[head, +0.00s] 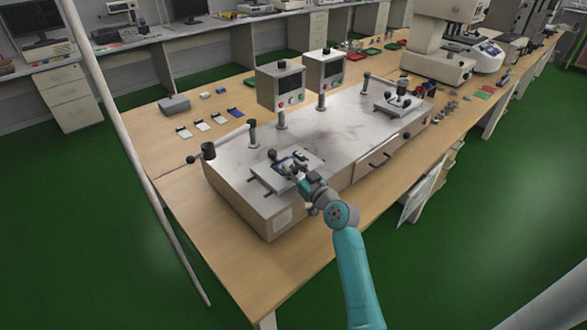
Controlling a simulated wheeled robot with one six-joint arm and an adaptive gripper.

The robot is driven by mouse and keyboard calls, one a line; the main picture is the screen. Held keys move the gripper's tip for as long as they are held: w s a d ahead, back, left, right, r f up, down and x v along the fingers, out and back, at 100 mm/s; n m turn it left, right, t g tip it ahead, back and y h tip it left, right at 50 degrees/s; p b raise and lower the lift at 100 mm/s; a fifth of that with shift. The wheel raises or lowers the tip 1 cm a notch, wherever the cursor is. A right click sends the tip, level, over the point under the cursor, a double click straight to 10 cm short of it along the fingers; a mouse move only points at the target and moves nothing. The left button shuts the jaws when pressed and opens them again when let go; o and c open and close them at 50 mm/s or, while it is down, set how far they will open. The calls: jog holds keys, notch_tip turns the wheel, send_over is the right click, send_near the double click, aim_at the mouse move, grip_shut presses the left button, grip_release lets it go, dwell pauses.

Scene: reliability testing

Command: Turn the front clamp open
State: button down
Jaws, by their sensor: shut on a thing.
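My gripper (297,174) is at the near fixture plate (262,181), on the front left part of the long grey test bench. It is shut on a small part of the clamp (285,163) there. The clamp is dark and small in the head view, and my gripper partly covers it. I cannot tell the clamp's exact angle. A second, similar clamp (401,88) stands on another plate at the far right end of the bench, apart from my gripper.
Two display boxes (280,86) (323,69) stand on posts behind the plate. A lever with a dark knob (208,151) is at the bench's left end. Small cards (202,125) lie on the wooden table (160,150). A white microscope-like instrument (437,50) stands at the back right.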

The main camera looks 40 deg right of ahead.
jog(key=shift+d+y, duration=0.1)
jog(key=shift+y, duration=0.2)
jog(key=n+y, duration=0.4)
jog(key=y, duration=0.2)
jog(key=shift+n+g+y, duration=0.75)
jog(key=shift+n+y, duration=0.35)
jog(key=shift+y, duration=0.4)
jog(key=shift+n+g+y, duration=0.75)
jog(key=shift+n+y, duration=0.35)
jog(key=shift+y, duration=0.4)
jog(key=c, duration=0.8)
grip_release()
jog(key=v, duration=1.1)
jog(key=shift+s+d, duration=0.3)
